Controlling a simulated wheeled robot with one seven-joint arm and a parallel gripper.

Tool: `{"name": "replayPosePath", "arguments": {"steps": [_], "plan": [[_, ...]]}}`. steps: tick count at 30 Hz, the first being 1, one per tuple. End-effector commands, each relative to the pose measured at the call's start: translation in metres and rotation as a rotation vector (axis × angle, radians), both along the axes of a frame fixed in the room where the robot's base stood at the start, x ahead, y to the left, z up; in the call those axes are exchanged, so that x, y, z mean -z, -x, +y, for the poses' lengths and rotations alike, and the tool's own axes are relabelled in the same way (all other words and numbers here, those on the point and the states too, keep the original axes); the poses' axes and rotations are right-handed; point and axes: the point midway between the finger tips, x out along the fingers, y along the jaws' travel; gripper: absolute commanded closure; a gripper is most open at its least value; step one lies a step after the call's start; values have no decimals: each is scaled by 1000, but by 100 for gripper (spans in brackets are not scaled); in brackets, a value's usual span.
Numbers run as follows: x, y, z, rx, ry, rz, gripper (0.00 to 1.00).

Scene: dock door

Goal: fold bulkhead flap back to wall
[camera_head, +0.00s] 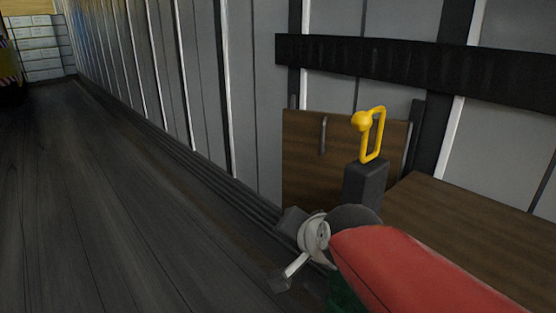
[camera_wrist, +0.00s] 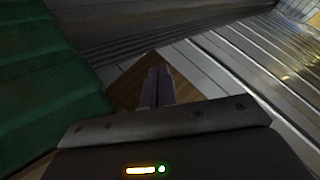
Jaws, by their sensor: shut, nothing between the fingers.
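The bulkhead flap appears to be a brown wooden panel (camera_head: 300,165) standing against the ribbed wall in the head view, with a slim grey handle (camera_head: 323,136) on it. A second wooden panel (camera_head: 470,215) extends to its right. A yellow loop (camera_head: 380,137) tops a dark grey block (camera_head: 365,186) in front of the panels. My gripper's fingers (camera_wrist: 158,86) are shut and empty in the wrist view, in front of a brown wooden surface (camera_wrist: 128,90); I cannot tell whether they touch it. In the head view the fingers are not clearly distinguishable near my red arm.
The ribbed grey wall (camera_head: 205,80) runs back along the right, with a dark horizontal rail (camera_head: 420,65) above the panels. The plank floor (camera_head: 110,200) is clear on the left. White stacked boxes (camera_head: 40,50) stand at the far end. Green material (camera_wrist: 45,85) fills the wrist view's left.

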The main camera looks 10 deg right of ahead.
Motion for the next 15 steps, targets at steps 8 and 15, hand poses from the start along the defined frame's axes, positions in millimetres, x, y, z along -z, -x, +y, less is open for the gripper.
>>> {"name": "replayPosePath", "arguments": {"steps": [8, 15], "plan": [[-15, -66, 21, 236, -351, -104, 100], [-24, -150, 38, 567, -889, -228, 100]]}}
